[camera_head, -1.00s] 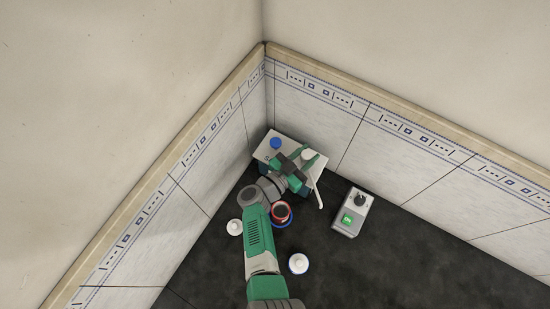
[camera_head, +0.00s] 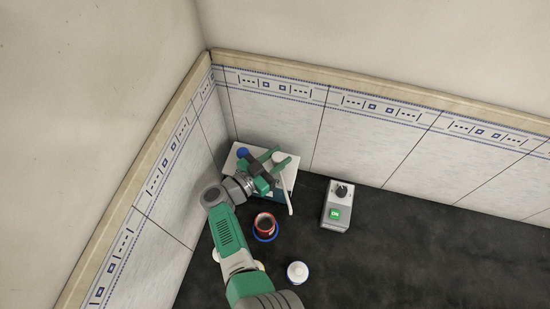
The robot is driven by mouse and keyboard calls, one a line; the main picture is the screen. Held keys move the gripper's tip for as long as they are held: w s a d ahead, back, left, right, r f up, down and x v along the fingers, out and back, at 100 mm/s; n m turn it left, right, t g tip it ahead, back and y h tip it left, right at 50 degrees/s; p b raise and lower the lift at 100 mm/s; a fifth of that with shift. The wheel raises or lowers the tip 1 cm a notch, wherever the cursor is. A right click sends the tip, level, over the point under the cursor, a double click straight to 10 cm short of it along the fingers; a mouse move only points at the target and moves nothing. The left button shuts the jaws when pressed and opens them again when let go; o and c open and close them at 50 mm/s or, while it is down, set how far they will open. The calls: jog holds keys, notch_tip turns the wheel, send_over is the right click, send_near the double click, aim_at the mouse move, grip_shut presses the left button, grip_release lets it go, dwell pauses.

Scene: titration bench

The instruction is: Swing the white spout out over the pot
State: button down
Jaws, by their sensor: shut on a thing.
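The white spout (camera_head: 287,197) is a thin bent tube on the white-topped box (camera_head: 287,180) in the corner. It slants down and forward past the box's front edge. The pot (camera_head: 265,227), dark inside with a red rim and a blue base, stands in front of the box. The spout's tip is to the right of the pot and a little behind it, not over its mouth. My gripper (camera_head: 280,158) has its green fingers at the spout's white upper end and is shut on it. The exact contact is too small to see.
A grey control box (camera_head: 337,206) with a green display and dark knob stands at right. A white-capped bottle (camera_head: 297,272) stands in front. A blue cap (camera_head: 242,152) is on the white-topped box. Another pale item is partly hidden behind my arm. The right bench is clear.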

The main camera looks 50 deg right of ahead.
jog(key=c, duration=1)
grip_release()
jog(key=shift+d, duration=0.1)
jog(key=shift+c, duration=0.2)
jog(key=a, duration=0.2)
jog(key=w+a, duration=0.1)
jog(key=a, duration=0.4)
jog(key=shift+w+a, duration=0.15)
jog(key=shift+a, duration=0.25)
